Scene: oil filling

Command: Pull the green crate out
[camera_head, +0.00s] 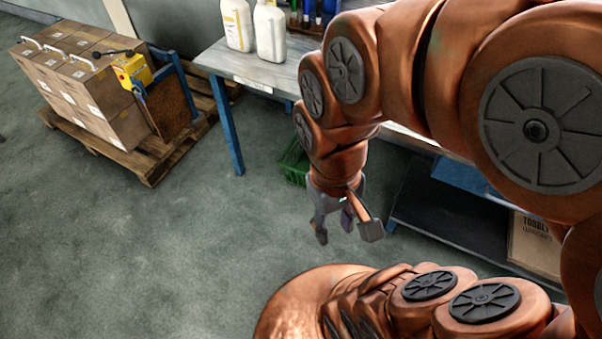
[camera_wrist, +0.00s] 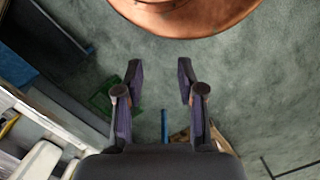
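The green crate (camera_head: 294,160) stands on the floor under the workbench, in the middle of the head view. My arm hides its right part. In the wrist view a green corner of the crate (camera_wrist: 101,103) shows to the left of my left finger, partly covered by that finger. My gripper (camera_head: 345,232) hangs in front of the crate, on the near side, apart from it. In the wrist view my gripper (camera_wrist: 160,80) has its two fingers spread wide with bare floor between them, so it is open and empty.
The workbench (camera_head: 262,72) bears white jugs (camera_head: 270,32), and its blue leg (camera_head: 226,124) stands left of the crate. A dark low shelf (camera_head: 450,215) lies to the right. A pallet (camera_head: 150,160) with cardboard boxes (camera_head: 85,90) is at the left. The floor in front is clear.

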